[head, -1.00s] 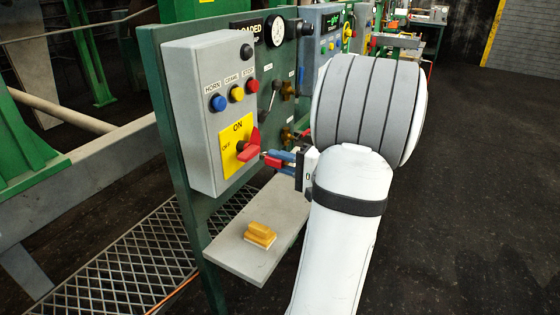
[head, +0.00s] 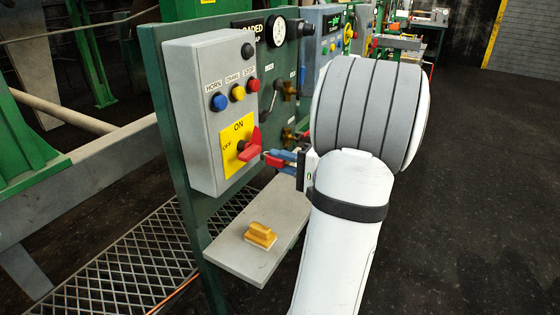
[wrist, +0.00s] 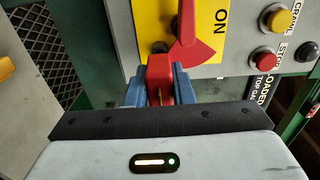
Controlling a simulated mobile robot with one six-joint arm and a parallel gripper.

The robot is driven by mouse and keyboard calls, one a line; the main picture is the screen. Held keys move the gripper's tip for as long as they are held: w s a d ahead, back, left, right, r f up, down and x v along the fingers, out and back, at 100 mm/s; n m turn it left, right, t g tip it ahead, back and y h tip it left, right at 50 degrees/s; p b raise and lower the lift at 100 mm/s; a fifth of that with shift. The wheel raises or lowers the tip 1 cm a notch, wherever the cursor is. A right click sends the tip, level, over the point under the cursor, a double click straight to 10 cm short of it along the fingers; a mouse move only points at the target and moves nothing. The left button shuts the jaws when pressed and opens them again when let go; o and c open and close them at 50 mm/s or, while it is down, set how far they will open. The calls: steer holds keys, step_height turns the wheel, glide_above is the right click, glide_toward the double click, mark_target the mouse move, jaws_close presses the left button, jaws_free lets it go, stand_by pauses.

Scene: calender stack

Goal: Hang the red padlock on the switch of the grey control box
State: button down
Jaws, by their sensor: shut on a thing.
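The grey control box (head: 208,125) is fixed to a green panel. Its red switch (head: 249,146) sits on a yellow ON/OFF plate; the switch also shows at the top of the wrist view (wrist: 190,42). My gripper (head: 279,159) is at the box's front, just right of the switch. Its blue fingers are shut on the red padlock (wrist: 160,72), which shows between them in the wrist view. The padlock's far end is close to the switch and the plate's lower edge. I cannot make out the shackle clearly, nor whether it touches the switch.
A grey shelf (head: 230,254) juts out below the box, with a yellow-brown block (head: 260,235) on it. Blue, yellow and red buttons (head: 238,93) are above the switch. Gauges and valves are on the panel behind my arm. The floor at right is clear.

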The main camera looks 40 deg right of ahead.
mark_target(270, 157)
steer(key=shift+b+x, duration=0.65)
steer(key=shift+x, duration=1)
steer(key=c, duration=0.8)
jaws_free()
steer(key=shift+o, duration=0.2)
steer(key=shift+s, duration=0.1)
steer(key=b+v, duration=0.2)
steer(key=v, duration=0.5)
steer(key=shift+d, duration=0.1)
stand_by(0.5)
